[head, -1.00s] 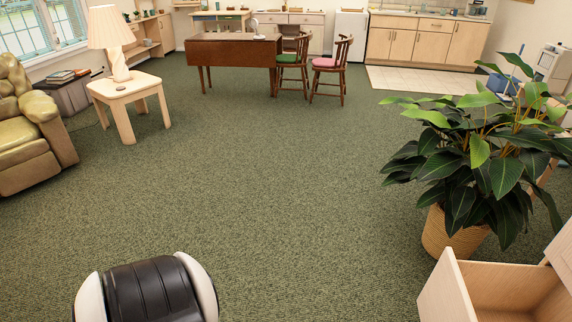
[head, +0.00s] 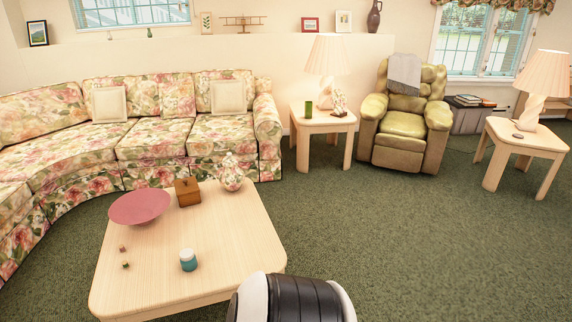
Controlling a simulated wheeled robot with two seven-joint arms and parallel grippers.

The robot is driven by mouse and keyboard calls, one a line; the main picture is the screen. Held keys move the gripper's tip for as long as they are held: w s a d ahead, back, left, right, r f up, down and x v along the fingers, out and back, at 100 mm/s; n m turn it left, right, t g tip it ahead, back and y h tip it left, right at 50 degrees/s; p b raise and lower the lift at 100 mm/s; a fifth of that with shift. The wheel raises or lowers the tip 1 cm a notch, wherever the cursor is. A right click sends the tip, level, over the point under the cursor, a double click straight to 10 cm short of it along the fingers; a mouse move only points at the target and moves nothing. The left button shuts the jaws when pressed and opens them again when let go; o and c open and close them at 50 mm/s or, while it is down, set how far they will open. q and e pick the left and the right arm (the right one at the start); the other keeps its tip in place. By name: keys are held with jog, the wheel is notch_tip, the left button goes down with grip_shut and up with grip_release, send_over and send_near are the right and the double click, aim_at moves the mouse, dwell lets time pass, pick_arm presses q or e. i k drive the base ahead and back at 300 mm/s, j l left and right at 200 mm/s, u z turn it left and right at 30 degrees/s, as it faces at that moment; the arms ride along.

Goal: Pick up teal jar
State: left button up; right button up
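The teal jar (head: 188,261) is a small jar with a white lid. It stands upright on the light wooden coffee table (head: 225,255), near the table's front edge. Nothing touches it. A black and white part of my own body shows at the bottom of the head view, right of the jar. Neither of my grippers is in view.
The table also holds a pink bowl (head: 140,205), a brown wooden box (head: 187,192), a floral lidded jar (head: 231,173) and two tiny objects. A floral sofa (head: 155,141) stands behind. Open carpet (head: 400,240) lies to the right.

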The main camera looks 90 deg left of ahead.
aim_at(189, 266)
jog(key=u, duration=3.6)
jog(key=i+j+z, duration=0.2)
jog(key=z, duration=0.25)
jog(key=i+j+z, duration=0.1)
jog(key=j+z, duration=0.15)
jog(key=z, duration=0.2)
jog(key=i+j+z, duration=0.1)
jog(key=j+z, duration=0.2)
jog(key=z, duration=0.15)
